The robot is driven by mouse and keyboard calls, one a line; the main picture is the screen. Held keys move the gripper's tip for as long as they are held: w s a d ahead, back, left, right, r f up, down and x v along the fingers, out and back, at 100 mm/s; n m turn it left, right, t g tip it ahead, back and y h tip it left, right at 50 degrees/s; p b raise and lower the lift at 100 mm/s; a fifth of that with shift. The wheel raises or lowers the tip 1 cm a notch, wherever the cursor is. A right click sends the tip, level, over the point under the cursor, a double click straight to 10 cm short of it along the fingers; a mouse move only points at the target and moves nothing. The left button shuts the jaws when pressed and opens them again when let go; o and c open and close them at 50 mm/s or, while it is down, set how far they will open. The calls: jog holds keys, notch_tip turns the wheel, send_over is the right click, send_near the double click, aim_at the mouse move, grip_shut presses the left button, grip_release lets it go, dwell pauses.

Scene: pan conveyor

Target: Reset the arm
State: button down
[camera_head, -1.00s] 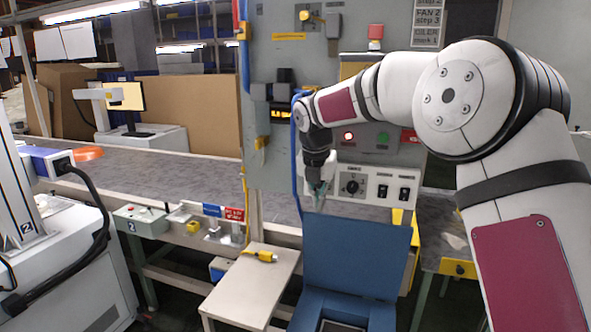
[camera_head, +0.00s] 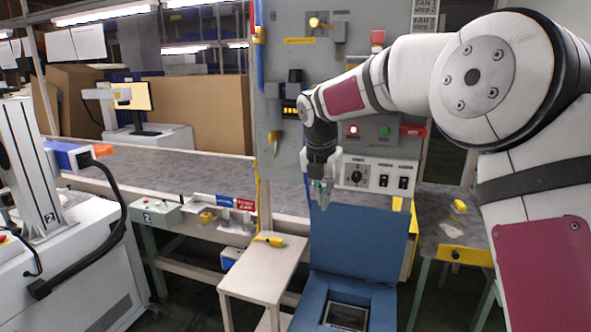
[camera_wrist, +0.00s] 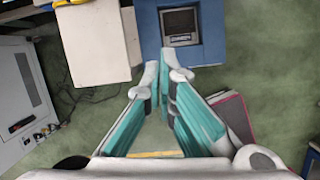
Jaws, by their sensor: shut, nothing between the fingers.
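My arm reaches in from the right in the head view and bends down at the wrist. My gripper (camera_head: 322,192) hangs in front of the grey control panel (camera_head: 385,160), above the open blue box. In the wrist view my gripper (camera_wrist: 163,68) shows its teal fingers meeting at the tips, with nothing between them. The floor and the blue box lie below it.
A blue box (camera_head: 357,241) with a raised lid stands below my gripper. A small pale table (camera_head: 262,272) with a yellow connector (camera_head: 269,241) is left of it. A conveyor (camera_head: 190,167) runs behind. A white machine (camera_head: 85,255) stands at far left.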

jog(key=s+d+r+m, duration=0.3)
jog(key=s+m, duration=0.2)
jog(key=s, duration=0.3)
jog(key=s+d+r+m, duration=0.3)
jog(key=s+m, duration=0.3)
jog(key=s, duration=0.1)
jog(key=s+d+r+m, duration=0.25)
jog(key=s+m, duration=0.25)
jog(key=s, duration=0.3)
jog(key=s+d+f+m, duration=0.2)
jog(key=s+f+m, duration=0.1)
jog(key=s+m, duration=0.4)
jog(key=s+d+f+m+t+y, duration=0.1)
jog(key=s+d+f+m, duration=0.1)
jog(key=s+m, duration=0.5)
jog(key=s+f, duration=0.1)
jog(key=s, duration=0.4)
jog(key=shift+s+f+m, duration=0.2)
jog(key=shift+f+m, duration=0.15)
jog(key=shift+m, duration=0.05)
